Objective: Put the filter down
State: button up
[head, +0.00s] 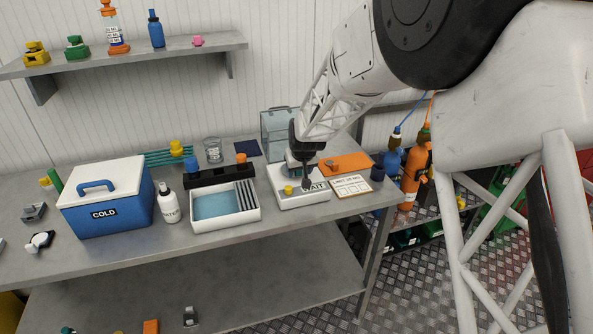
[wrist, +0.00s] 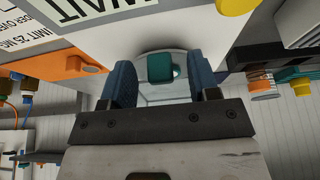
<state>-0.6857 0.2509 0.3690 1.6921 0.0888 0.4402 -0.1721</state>
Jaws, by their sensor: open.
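My gripper (head: 304,178) is over the white device (head: 290,203) marked WAIT, towards the right end of the bench. In the wrist view, its two dark blue fingers (wrist: 165,84) are apart. A small teal block (wrist: 160,67), perhaps the filter, lies between them with a gap on each side. A pale round surface (wrist: 160,54) shows behind the block, by the white device's edge. In the head view my gripper hides most of this spot. I cannot tell for certain which thing is the filter.
A yellow knob (head: 288,190) stands on the device. An orange plate (head: 345,163), a printed card (head: 350,186) and a dark cup (head: 377,173) lie to the right. A white tray (head: 225,219) is left. A clear cabinet (head: 279,124) stands behind. The bench front is bare.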

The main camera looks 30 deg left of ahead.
dwell(0.4)
grip_shut()
jog(key=shift+r, duration=0.1)
jog(key=shift+r, duration=0.8)
notch_tip(320, 180, up, 2)
jog(key=shift+r, duration=0.1)
jog(key=s+d+r, duration=0.1)
jog(key=s+d, duration=0.9)
jog(key=s, duration=0.2)
jog(key=shift+s, duration=0.25)
